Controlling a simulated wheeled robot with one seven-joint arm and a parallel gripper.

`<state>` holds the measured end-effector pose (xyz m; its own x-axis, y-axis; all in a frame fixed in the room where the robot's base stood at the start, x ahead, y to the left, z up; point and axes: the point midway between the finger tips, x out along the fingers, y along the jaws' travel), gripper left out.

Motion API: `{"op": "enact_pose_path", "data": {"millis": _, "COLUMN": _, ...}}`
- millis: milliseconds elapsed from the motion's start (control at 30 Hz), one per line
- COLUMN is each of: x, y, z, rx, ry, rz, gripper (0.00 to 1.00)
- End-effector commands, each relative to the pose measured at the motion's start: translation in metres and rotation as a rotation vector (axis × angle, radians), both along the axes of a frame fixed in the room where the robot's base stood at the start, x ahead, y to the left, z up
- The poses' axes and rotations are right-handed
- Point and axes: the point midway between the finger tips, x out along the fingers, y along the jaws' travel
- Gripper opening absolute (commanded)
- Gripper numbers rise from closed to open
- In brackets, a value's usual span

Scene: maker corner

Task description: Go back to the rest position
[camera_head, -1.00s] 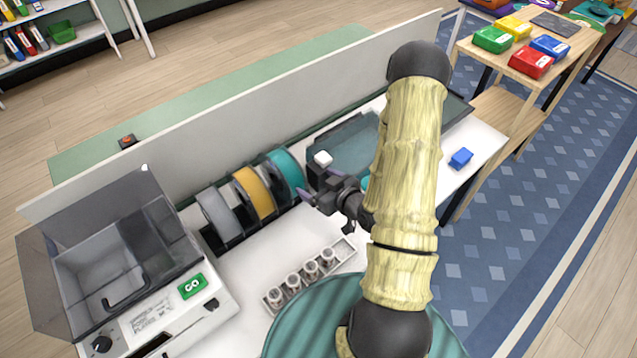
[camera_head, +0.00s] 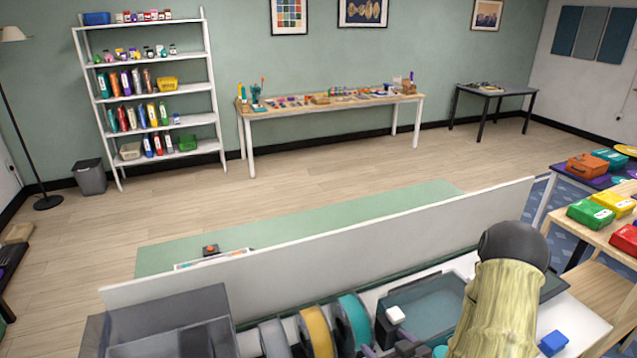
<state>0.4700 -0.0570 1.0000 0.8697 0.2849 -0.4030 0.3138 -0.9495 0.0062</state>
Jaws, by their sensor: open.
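My gripper (camera_head: 376,352) shows only in part at the bottom edge of the head view, with its purple fingertips just right of the teal spool (camera_head: 352,322). It is open, and I see nothing between the fingers. My pale yellow arm with its dark joint rises to its right, over the right part of the white bench. A small white block (camera_head: 396,314) shows just above the gripper; what it rests on is unclear. The rest of the gripper and lower arm is cut off by the frame.
A long pale panel (camera_head: 330,262) stands behind the bench. A yellow spool (camera_head: 316,332), a grey spool (camera_head: 274,338) and a clear-lidded machine (camera_head: 170,335) stand left. A teal tray (camera_head: 430,303) lies behind the gripper. A blue block (camera_head: 553,343) lies right of my arm.

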Motion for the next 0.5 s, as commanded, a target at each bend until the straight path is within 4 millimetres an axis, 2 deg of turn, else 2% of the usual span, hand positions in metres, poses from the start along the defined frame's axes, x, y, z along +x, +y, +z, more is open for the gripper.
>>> {"op": "enact_pose_path", "data": {"millis": 267, "x": 0.005, "y": 0.003, "z": 0.013, "rx": -0.143, "ry": 0.198, "rz": 0.015, "gripper": 0.84}}
{"op": "enact_pose_path", "data": {"millis": 500, "x": -0.008, "y": 0.003, "z": 0.041, "rx": -0.241, "ry": 0.417, "rz": -0.055, "gripper": 0.84}}
